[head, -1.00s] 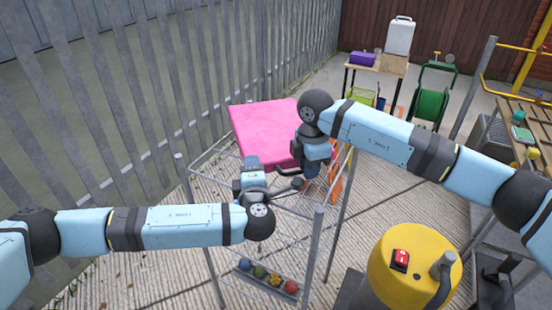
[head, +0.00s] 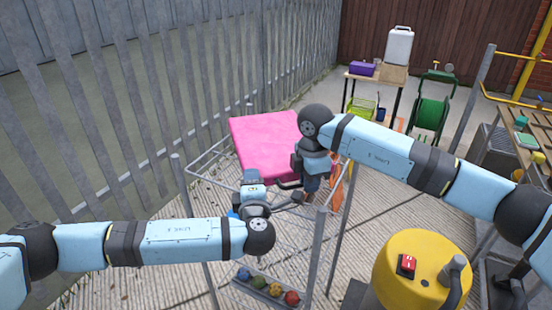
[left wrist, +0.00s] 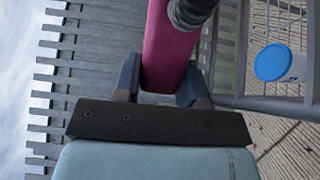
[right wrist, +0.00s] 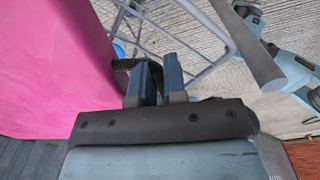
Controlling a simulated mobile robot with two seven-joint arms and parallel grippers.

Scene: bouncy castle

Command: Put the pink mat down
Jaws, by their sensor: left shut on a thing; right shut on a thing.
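The pink mat (head: 268,148) is a thick flat pad lying roughly level at the far side of the metal rack, below the fence. My left gripper (head: 251,177) is shut on its near edge; in the left wrist view the mat's edge (left wrist: 168,45) sits between the fingers. My right gripper (head: 310,188) is at the mat's right near corner. It is shut on what looks like the mat's dark handle (right wrist: 124,64), partly hidden by the fingers. The mat's pink face (right wrist: 50,70) fills the left of the right wrist view. What is under the mat is hidden.
The metal rack (head: 318,240) stands between my arms, with several coloured balls (head: 274,289) in a low tray. A blue-lidded tub (left wrist: 278,63) is near my left gripper. A yellow drum (head: 420,255) stands front right. A table (head: 376,77) and green reel (head: 430,113) are behind.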

